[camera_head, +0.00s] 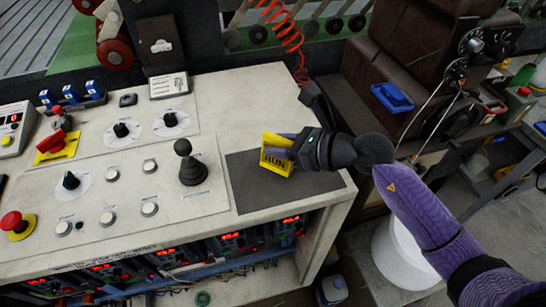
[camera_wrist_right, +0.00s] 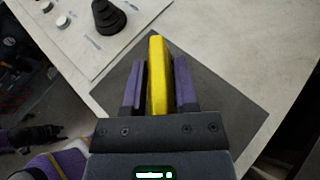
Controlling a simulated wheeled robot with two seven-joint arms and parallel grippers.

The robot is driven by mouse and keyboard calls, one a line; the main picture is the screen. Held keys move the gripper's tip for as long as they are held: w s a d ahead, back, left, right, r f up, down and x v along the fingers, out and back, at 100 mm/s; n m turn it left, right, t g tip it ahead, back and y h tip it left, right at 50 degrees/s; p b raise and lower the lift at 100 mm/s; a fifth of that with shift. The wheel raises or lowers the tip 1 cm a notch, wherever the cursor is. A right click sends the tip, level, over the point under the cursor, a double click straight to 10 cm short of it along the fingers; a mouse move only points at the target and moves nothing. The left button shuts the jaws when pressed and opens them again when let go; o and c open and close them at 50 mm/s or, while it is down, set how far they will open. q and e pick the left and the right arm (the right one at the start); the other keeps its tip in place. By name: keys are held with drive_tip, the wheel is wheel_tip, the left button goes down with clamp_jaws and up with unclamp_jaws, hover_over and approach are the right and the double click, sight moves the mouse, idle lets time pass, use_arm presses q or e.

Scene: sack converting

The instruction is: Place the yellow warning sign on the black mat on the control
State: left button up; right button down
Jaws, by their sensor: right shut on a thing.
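The yellow warning sign (camera_head: 277,163) has dark lettering that reads "RUN". My right gripper (camera_head: 284,149) is shut on it, over the black mat (camera_head: 246,199) on the control panel. In the right wrist view the sign (camera_wrist_right: 158,76) stands edge-on between the two purple fingers of the gripper (camera_wrist_right: 159,85). The mat (camera_wrist_right: 228,107) spreads out beneath and around it in that view. I cannot tell whether the sign touches the mat.
A black joystick (camera_head: 190,165) stands left of the mat, with knobs and silver buttons beyond it. A red emergency button (camera_head: 14,222) is at the far left. The panel's (camera_head: 236,100) top is clear behind the mat. A red coiled cable (camera_head: 290,37) hangs at the back.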

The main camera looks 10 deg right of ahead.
wheel_tip(320, 180, down, 3)
drive_tip(key=shift+r+b, duration=0.2)
drive_tip(key=shift+b, duration=0.1)
drive_tip(key=shift+r, duration=0.15)
drive_tip(key=shift+c, duration=1.9)
unclamp_jaws()
drive_tip(key=shift+s+d+r, duration=0.1)
drive_tip(key=shift+s+d, duration=0.05)
drive_tip(key=shift+d, duration=0.05)
drive_tip(key=v, duration=1.1)
drive_tip(key=shift+s+d+p, duration=0.15)
drive_tip(key=shift+s+p, duration=0.05)
drive_tip(key=shift+p, duration=0.2)
